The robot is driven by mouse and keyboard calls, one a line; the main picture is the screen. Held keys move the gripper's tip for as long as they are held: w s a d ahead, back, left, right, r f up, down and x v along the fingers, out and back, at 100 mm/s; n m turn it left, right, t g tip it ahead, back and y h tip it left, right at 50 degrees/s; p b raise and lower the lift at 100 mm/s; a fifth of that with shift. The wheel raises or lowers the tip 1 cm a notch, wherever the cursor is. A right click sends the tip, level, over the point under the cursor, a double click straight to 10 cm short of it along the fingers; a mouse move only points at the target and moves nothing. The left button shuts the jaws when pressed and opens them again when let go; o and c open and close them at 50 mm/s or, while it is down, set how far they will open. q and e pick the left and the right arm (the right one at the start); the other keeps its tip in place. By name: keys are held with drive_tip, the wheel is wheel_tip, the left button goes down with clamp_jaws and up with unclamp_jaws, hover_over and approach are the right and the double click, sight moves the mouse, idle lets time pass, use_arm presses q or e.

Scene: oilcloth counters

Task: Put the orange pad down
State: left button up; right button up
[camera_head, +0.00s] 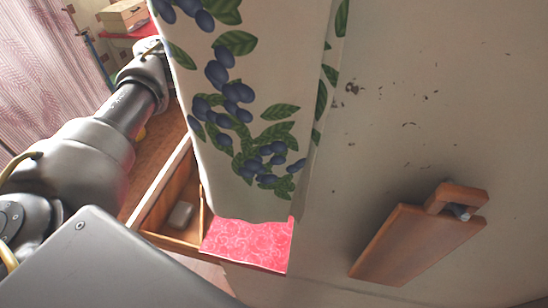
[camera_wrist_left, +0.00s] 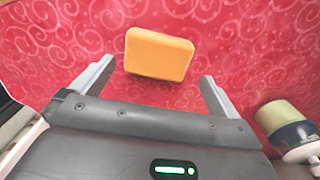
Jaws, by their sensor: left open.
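The orange pad (camera_wrist_left: 158,54) is a rounded block in the left wrist view. It appears to lie flat on a red cloth (camera_wrist_left: 235,45) with a pale swirl pattern. My left gripper (camera_wrist_left: 157,74) is open, its two fingers apart on either side of the pad's near edge, with a gap on both sides. Neither finger visibly touches the pad. In the head view my left arm reaches in from the left, and its gripper is hidden behind a hanging cloth. The pad is not visible there. My right gripper is in neither view.
A hanging cloth with blue fruit and leaves (camera_head: 235,120) fills the middle of the head view. An open wooden drawer (camera_head: 165,195) holds a small grey item (camera_head: 181,215). Boxes (camera_head: 122,16) sit far back.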

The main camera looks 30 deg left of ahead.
sight(274, 155)
use_arm(q)
drive_tip(key=shift+f, duration=0.3)
drive_tip(key=f, duration=0.1)
drive_tip(key=f+p, duration=0.1)
drive_tip(key=f, duration=0.1)
drive_tip(key=shift+s+a+f, duration=0.1)
drive_tip(key=shift+s+f, duration=0.1)
drive_tip(key=shift+f, duration=0.6)
drive_tip(key=c, duration=0.9)
drive_tip(key=shift+o, duration=0.2)
drive_tip(key=shift+r, duration=0.1)
